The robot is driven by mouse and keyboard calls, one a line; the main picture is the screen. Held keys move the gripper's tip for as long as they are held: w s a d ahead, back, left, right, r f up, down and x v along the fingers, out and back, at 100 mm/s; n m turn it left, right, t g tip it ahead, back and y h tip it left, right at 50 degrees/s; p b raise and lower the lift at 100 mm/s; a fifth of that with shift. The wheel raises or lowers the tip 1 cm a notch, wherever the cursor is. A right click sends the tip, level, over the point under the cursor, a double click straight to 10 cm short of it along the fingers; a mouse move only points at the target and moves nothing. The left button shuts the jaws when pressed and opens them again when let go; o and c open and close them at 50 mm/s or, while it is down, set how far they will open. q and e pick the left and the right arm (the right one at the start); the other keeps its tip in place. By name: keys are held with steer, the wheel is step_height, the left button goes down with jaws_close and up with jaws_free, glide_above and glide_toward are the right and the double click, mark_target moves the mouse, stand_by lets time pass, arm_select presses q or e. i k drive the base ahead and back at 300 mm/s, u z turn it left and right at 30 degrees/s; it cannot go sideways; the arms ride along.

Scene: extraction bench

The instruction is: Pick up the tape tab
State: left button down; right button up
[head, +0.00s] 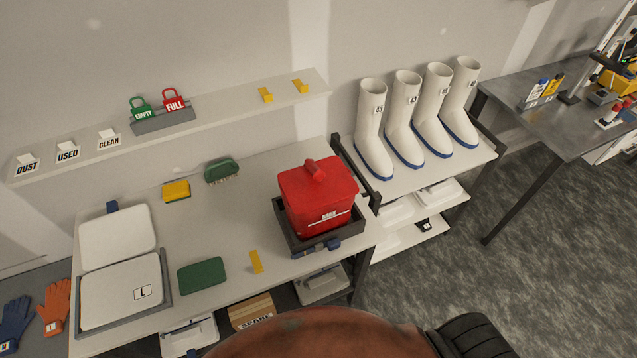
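A small yellow strip (257,262), which looks like a tape tab, lies flat near the front edge of the grey bench (225,235), between a green pad and a red container. Two similar yellow pieces, one on the left (266,95) and one on the right (300,86), sit on the wall shelf (225,112) above. I cannot tell which of these the task means. Neither of my grippers is in view.
The red container (318,198) stands in a dark tray (293,238) right of the strip. A green pad (202,276), white lidded trays (120,290), a yellow sponge (176,191) and a green brush (221,171) share the bench. White boots (372,135) stand to the right.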

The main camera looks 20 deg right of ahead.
mark_target(253, 255)
steer(key=z, duration=2.85)
steer(key=k, duration=2.2)
steer(key=u, duration=1.4)
steer(key=i, duration=1)
steer(key=z, duration=0.05)
